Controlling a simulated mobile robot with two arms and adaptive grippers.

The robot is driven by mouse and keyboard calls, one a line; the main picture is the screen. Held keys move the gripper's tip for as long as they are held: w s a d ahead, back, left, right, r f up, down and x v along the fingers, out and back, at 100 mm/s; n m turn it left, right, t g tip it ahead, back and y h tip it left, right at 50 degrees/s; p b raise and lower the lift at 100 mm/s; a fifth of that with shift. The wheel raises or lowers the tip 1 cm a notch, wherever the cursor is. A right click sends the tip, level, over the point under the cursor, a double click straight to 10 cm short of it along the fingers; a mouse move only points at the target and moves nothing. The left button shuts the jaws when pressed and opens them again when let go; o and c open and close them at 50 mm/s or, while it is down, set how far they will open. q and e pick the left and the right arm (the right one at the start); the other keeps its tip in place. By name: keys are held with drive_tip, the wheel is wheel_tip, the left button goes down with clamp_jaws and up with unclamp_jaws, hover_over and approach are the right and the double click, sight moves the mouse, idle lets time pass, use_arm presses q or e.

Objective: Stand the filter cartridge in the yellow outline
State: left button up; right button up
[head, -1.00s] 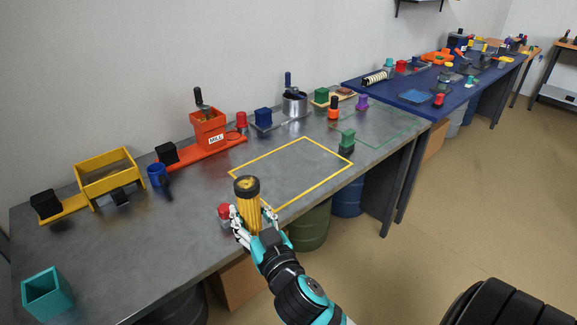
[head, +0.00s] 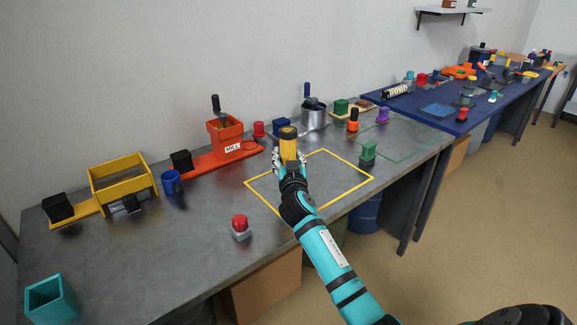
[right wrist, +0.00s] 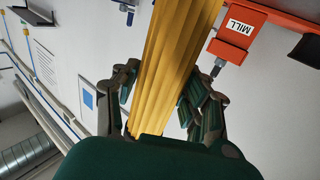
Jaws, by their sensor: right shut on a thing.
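The filter cartridge (head: 289,146) is a yellow pleated cylinder with a dark cap, roughly upright in the head view. My right gripper (head: 290,162) is shut on its lower part. In the right wrist view the yellow pleats (right wrist: 172,60) pass between the fingers of my right gripper (right wrist: 165,105). The yellow outline (head: 350,164) is a rectangle on the grey table. The cartridge and gripper overlap the outline's far left side in the picture; I cannot tell how high the cartridge is. Its lower end is hidden by the gripper. My left gripper is not in view.
An orange mill (head: 226,138) stands behind and left of the outline. A red button (head: 240,224) stands front left. A blue cup (head: 171,182) and yellow frame (head: 122,181) are further left. Inside the outline is clear.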

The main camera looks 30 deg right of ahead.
drive_tip(key=shift+w+d, duration=0.3)
drive_tip(key=shift+w, duration=0.15)
drive_tip(key=shift+w+d+f, duration=0.1)
drive_tip(key=shift+w+f, duration=0.05)
wheel_tip(320, 180, down, 2)
drive_tip(key=shift+f, duration=0.65)
use_arm(q)
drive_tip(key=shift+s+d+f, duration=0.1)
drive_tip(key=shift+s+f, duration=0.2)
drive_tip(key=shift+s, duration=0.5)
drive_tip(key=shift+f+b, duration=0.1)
drive_tip(key=shift+b, duration=0.2)
use_arm(e)
drive_tip(key=shift+f, duration=0.2)
drive_tip(key=o, duration=1.3)
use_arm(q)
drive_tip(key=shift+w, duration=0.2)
